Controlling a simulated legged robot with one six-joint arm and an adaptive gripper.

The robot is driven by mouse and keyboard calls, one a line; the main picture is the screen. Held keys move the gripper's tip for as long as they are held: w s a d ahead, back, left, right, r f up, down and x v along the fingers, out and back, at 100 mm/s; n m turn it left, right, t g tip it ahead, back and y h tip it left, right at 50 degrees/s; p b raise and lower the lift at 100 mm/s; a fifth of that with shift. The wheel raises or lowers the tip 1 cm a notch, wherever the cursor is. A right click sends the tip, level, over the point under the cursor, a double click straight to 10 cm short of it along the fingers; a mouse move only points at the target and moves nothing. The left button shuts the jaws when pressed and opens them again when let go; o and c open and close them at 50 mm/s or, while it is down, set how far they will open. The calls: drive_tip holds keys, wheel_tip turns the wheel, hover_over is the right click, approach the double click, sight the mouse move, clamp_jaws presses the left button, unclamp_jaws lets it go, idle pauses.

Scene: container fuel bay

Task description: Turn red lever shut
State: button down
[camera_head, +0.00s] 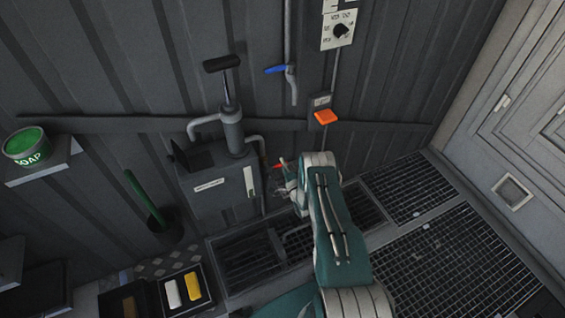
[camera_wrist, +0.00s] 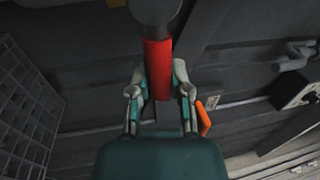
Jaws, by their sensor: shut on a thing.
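The red lever (camera_wrist: 158,70) shows in the wrist view as a red sleeve running down from a dark round part at the top. My gripper (camera_wrist: 160,95) has one finger on each side of the lever's lower end and is shut on it. In the head view, a small red tip of the lever (camera_head: 281,163) shows at the left of my gripper (camera_head: 288,180), beside the grey tank. My arm hides most of the gripper there, and the lever's mount is hard to make out.
A grey tank with a hand pump (camera_head: 231,130) stands left of my arm. A blue-handled tap (camera_head: 275,69) and an orange switch (camera_head: 326,117) are on the wall above. Floor grating (camera_head: 455,265) lies to the right. A tray with a yellow block (camera_head: 192,286) is at lower left.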

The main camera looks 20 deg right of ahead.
drive_tip(key=shift+f+m, duration=0.15)
drive_tip(key=shift+m, duration=0.15)
drive_tip(key=c, duration=0.8)
unclamp_jaws()
drive_tip(key=s, duration=0.4)
drive_tip(key=s+f, duration=0.1)
drive_tip(key=s, duration=0.3)
drive_tip(key=s+f, duration=0.1)
drive_tip(key=s, duration=0.2)
drive_tip(key=shift+s+f, duration=0.15)
drive_tip(key=shift+s, duration=0.25)
